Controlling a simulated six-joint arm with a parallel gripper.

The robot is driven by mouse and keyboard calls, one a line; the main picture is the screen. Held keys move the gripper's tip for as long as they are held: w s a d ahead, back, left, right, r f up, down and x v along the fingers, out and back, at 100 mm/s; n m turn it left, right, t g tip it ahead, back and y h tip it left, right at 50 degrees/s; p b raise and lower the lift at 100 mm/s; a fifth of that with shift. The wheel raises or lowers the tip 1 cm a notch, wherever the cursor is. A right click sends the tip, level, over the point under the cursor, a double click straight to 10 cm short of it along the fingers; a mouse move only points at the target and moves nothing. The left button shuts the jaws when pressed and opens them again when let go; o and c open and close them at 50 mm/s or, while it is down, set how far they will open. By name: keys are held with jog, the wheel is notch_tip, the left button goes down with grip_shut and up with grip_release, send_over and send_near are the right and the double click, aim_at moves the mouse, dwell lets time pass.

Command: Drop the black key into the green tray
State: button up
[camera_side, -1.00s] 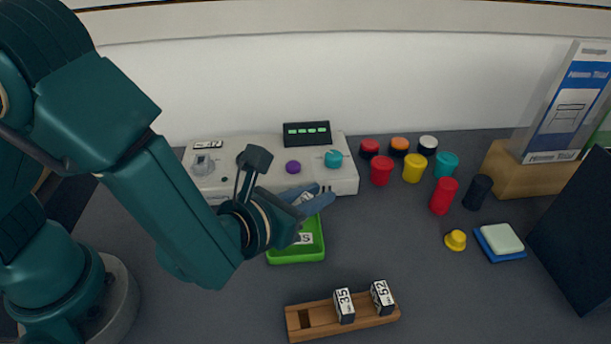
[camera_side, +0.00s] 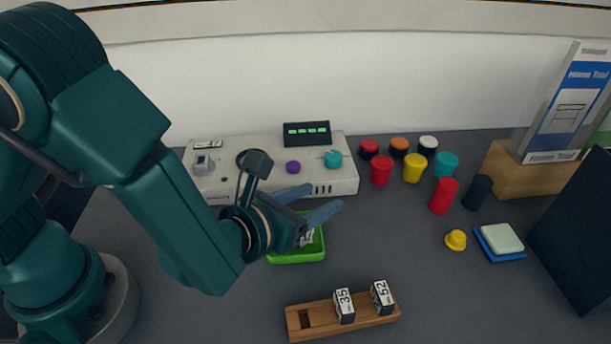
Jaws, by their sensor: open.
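The green tray (camera_side: 297,259) stands on the dark table in front of the pale console, partly hidden by my gripper (camera_side: 325,197). My gripper is above the tray's back part, its two blue-grey fingers spread wide, with nothing seen between them. Inside the tray, a patch of white with dark marks (camera_side: 308,237) shows below the lower finger. I cannot tell whether a black key lies there, because the fingers and wrist cover much of the tray. No black key can be made out clearly elsewhere.
A wooden holder (camera_side: 372,319) in front carries two black blocks with white numbered faces; its left slot is empty. The console (camera_side: 345,178) stands behind the tray. Several coloured cylinders, a yellow knob (camera_side: 456,240) and a wooden block (camera_side: 522,174) are at right.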

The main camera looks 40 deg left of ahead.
jog(key=a+r, duration=1)
jog(key=a, duration=0.1)
jog(key=shift+s+a+r, duration=0.35)
jog(key=shift+s, duration=0.05)
